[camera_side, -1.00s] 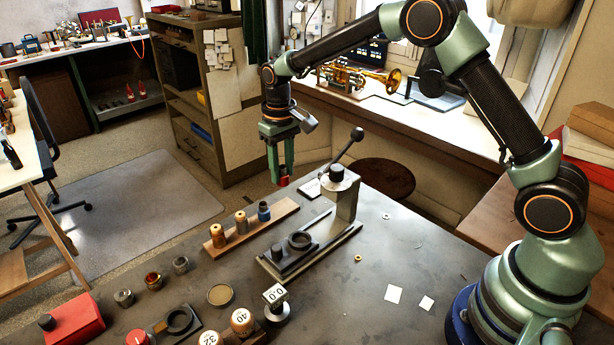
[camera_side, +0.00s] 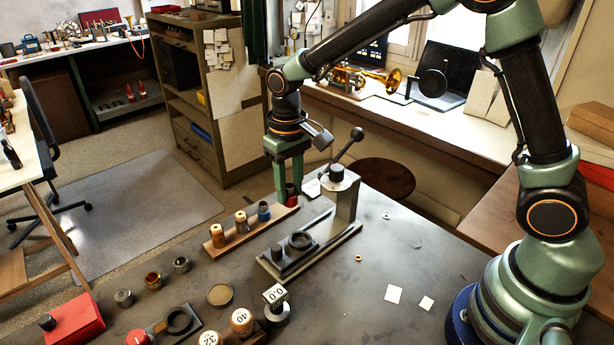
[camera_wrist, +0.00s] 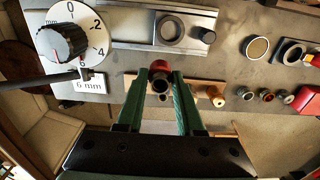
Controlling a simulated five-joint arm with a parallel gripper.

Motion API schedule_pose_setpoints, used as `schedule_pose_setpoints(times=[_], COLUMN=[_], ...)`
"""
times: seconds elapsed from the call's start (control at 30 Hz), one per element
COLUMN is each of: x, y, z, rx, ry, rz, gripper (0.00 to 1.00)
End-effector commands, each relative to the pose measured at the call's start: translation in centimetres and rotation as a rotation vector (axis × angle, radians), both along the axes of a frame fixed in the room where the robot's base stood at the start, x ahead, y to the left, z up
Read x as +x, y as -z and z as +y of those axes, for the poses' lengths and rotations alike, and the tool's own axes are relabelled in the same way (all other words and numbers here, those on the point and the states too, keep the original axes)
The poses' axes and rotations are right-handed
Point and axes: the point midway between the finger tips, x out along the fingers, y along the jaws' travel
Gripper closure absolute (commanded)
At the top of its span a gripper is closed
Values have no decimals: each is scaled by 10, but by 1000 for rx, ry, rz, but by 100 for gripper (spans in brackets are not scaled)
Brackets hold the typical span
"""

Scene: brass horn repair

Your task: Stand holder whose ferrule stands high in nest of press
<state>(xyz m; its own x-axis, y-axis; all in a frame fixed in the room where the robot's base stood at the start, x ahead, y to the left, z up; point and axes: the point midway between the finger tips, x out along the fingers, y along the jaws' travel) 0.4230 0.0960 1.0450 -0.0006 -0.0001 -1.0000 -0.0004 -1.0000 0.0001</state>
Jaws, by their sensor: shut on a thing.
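My gripper (camera_side: 284,194) is shut on a red holder (camera_side: 291,189), low at the far right end of the wooden rack (camera_side: 284,215). In the wrist view the red holder (camera_wrist: 161,72) sits between the fingertips, its dark round end toward the camera. I cannot tell whether it touches the rack. A blue holder (camera_side: 263,212) and two tan holders (camera_side: 241,222) (camera_side: 217,236) stand in the rack. The press (camera_side: 341,195) has a ring-shaped nest (camera_side: 300,241) on its base; the nest looks empty and also shows in the wrist view (camera_wrist: 170,30). Ferrule heights are too small to compare.
Several small cups (camera_side: 153,281) stand on the table at the front left. The press lever (camera_side: 347,146) sticks up behind the rack. The table's right middle is mostly clear.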

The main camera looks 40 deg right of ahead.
Motion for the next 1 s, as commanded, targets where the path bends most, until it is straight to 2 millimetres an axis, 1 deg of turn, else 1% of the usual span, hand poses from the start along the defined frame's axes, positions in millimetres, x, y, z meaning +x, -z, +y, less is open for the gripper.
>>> schedule_pose_setpoints(times=[0.03, 0.1, 0.2, 0.3, 0.73, 0.87, 1.0], x=[-11, -23, -35, -42, -43, -43, -44], y=[-2, -2, -1, -1, 1, 8, 19], z=[5, 8, 12, 13, 13, 13, 13], rx=[1, 0, 1, 0, 0, 0, -1], ry=[-4, -2, -2, 0, 1, 1, 0], rz=[-2, -2, -2, -1, -1, 1, 2], gripper=[100, 100, 100, 100, 100, 100, 100])
